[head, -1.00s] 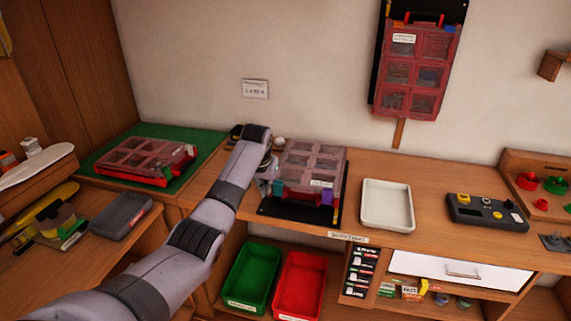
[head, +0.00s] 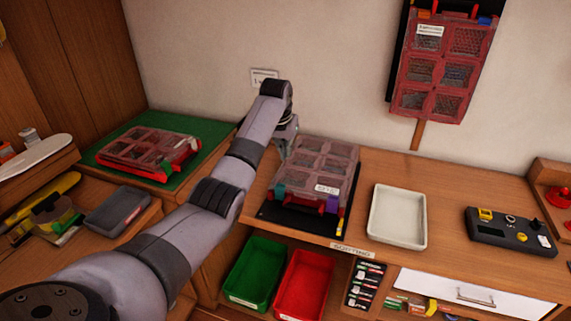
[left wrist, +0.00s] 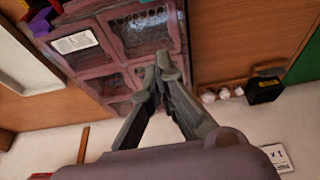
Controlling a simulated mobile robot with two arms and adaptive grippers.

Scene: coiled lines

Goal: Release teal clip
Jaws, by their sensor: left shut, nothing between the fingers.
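A red case with a clear, compartmented lid (head: 318,165) lies on a black mat (head: 290,219) on the bench. The teal clip (head: 279,192) is at its front left corner and a purple clip (head: 332,204) at its front right. I cannot tell whether the teal clip is latched. My left gripper (head: 283,154) is at the case's far left side, beyond the teal clip and apart from it. My right gripper is not in view.
A white tray (head: 373,230) and a dark device (head: 505,234) are to the right. Another red case (head: 150,150) lies on a green mat (head: 110,137) at left; one more hangs on the wall (head: 444,65). Green (head: 254,275) and red (head: 303,283) bins stand below.

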